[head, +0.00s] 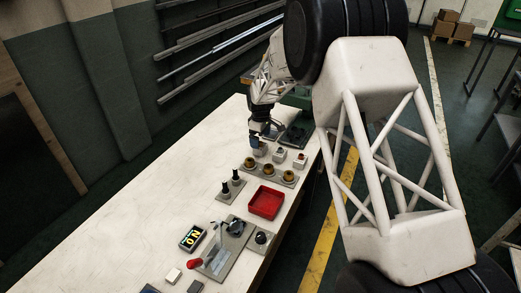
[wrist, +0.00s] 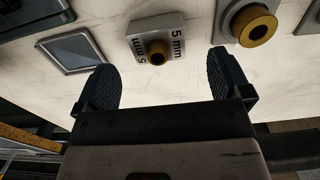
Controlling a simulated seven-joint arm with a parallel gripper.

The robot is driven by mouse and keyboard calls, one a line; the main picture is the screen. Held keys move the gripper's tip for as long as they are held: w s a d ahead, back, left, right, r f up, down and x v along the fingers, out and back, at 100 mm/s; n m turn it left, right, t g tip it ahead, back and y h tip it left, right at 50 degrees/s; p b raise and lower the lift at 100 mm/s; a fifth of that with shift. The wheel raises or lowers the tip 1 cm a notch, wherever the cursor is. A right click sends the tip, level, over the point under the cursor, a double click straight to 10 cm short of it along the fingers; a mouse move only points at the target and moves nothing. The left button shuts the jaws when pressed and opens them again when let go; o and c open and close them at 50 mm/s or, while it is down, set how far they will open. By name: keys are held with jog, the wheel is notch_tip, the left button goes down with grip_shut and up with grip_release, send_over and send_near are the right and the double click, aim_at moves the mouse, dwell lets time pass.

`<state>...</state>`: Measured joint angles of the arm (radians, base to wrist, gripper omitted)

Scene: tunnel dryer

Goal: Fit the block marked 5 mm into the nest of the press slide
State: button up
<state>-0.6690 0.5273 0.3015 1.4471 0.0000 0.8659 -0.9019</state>
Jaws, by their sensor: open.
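The block marked 5 mm (wrist: 142,27) shows in the wrist view as a pale grey block with a brass-coloured knob (wrist: 157,52). It stands on the pale bench top. My gripper (wrist: 163,65) is open and empty. Its two dark fingers are spread, with the block just past their tips and roughly midway between them. In the head view my gripper (head: 258,147) is low over the far part of the bench and partly hides what is under it. I cannot pick out the press slide's nest with certainty.
A framed grey plate (wrist: 74,52) lies left of the block, and a grey piece with a brass ring (wrist: 248,22) is at right. In the head view, small blocks (head: 300,158), a knob panel (head: 268,171), a red tray (head: 265,203) and a lever panel (head: 218,256) line the bench's right side.

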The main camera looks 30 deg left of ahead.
jog(key=shift+f, duration=0.1)
jog(key=shift+w+f, duration=0.15)
jog(key=shift+f, duration=2.35)
jog(key=shift+c, duration=0.3)
jog(key=c, duration=1.1)
jog(key=shift+r, duration=0.1)
jog(key=shift+r, duration=4.95)
